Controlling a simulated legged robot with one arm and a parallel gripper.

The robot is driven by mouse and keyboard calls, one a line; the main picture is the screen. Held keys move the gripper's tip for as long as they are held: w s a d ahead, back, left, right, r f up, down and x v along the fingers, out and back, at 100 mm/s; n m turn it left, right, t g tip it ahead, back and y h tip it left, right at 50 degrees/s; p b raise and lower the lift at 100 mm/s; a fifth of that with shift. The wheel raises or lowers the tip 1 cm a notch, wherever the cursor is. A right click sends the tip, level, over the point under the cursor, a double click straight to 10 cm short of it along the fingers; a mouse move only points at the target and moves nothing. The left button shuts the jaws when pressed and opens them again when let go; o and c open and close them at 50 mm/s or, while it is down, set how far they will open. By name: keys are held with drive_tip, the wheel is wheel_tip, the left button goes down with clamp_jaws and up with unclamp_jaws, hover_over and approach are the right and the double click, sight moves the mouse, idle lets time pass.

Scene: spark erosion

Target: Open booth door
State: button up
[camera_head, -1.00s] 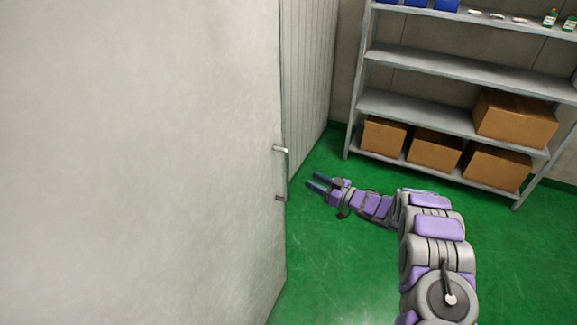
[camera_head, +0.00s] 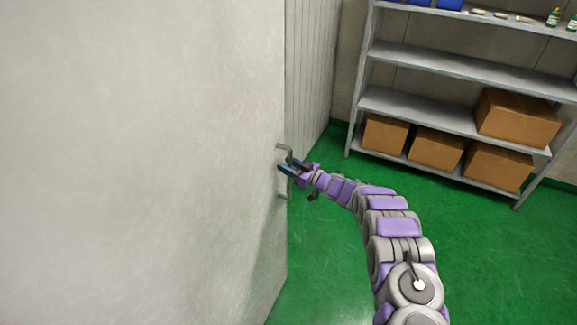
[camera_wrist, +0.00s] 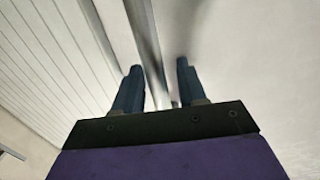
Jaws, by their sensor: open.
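The booth door (camera_head: 150,160) is a large pale grey panel filling the left of the head view. Its metal bar handle (camera_head: 284,148) stands upright near the door's right edge. My gripper (camera_head: 285,164) is at the handle's upper half, with its two dark fingers open. In the wrist view, the handle bar (camera_wrist: 146,45) runs between the two open fingertips (camera_wrist: 158,72), nearer the left one. The fingers are not closed on it. Part of the handle is hidden behind my gripper in the head view.
A grey metal shelf (camera_head: 450,118) with cardboard boxes (camera_head: 515,118) and small bottles stands at the back right. A ribbed wall panel (camera_head: 312,70) is beyond the door edge. The green floor (camera_head: 335,245) is clear around my arm.

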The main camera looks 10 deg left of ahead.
drive_tip(key=shift+d, duration=0.15)
drive_tip(key=shift+c, duration=0.2)
drive_tip(key=shift+d+r, duration=0.1)
drive_tip(key=shift+d, duration=0.1)
drive_tip(key=c, duration=0.3)
clamp_jaws()
drive_tip(key=s+d+m+t+h+b, duration=0.1)
drive_tip(key=s+d+m+t+h, duration=0.1)
drive_tip(key=s+d, duration=0.6)
drive_tip(key=s+d+m+t+h+b, duration=0.1)
drive_tip(key=s+d+m+t+h, duration=0.1)
drive_tip(key=s+d, duration=0.6)
drive_tip(key=d, duration=0.7)
drive_tip(key=shift+s+d+t, duration=0.25)
drive_tip(key=shift+d+t, duration=0.15)
drive_tip(key=shift+o, duration=1.7)
unclamp_jaws()
drive_tip(key=shift+w, duration=0.1)
